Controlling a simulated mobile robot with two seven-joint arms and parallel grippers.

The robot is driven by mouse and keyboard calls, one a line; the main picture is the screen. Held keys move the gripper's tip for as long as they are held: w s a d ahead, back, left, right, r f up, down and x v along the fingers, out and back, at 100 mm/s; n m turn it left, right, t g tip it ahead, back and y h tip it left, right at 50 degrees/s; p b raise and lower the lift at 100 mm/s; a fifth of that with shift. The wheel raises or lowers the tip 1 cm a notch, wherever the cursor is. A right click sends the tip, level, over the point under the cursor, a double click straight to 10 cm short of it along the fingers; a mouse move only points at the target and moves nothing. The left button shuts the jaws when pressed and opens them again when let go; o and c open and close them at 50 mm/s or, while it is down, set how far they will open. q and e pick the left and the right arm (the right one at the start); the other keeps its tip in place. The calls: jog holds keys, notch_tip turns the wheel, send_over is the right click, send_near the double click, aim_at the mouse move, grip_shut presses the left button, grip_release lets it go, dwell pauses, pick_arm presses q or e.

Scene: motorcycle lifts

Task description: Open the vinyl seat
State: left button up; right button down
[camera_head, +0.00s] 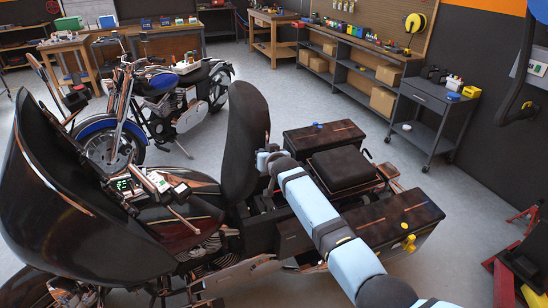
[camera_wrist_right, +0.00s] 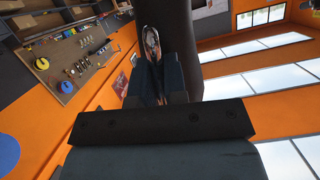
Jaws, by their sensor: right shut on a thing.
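The black vinyl seat (camera_head: 246,140) stands tilted up, nearly upright, on the near motorcycle in the head view. Its bare frame bay (camera_head: 278,205) shows behind and below it. My right arm comes in from the lower right, and its gripper (camera_head: 266,160) is at the rear side of the raised seat. In the right wrist view the gripper's fingers (camera_wrist_right: 158,90) are closed together at a shiny metal piece, against the dark seat (camera_wrist_right: 180,35). The exact grip point is partly hidden by the fingers. My left gripper is not in view.
The near motorcycle has a large dark windshield (camera_head: 50,190) at left, side cases (camera_head: 325,137) and a padded rear top (camera_head: 342,168). A blue motorcycle (camera_head: 150,110) stands behind. A grey cart (camera_head: 430,115) and workbench stand at the right back. Grey floor is open between.

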jog(key=shift+s+a+r, duration=0.1)
jog(key=shift+s+a, duration=0.05)
jog(key=shift+a, duration=0.2)
jog(key=c, duration=1.2)
grip_release()
jog(key=shift+o, duration=0.2)
jog(key=shift+s, duration=0.1)
jog(key=v, duration=1.3)
jog(key=shift+s+r, duration=0.2)
jog(key=shift+s, duration=0.1)
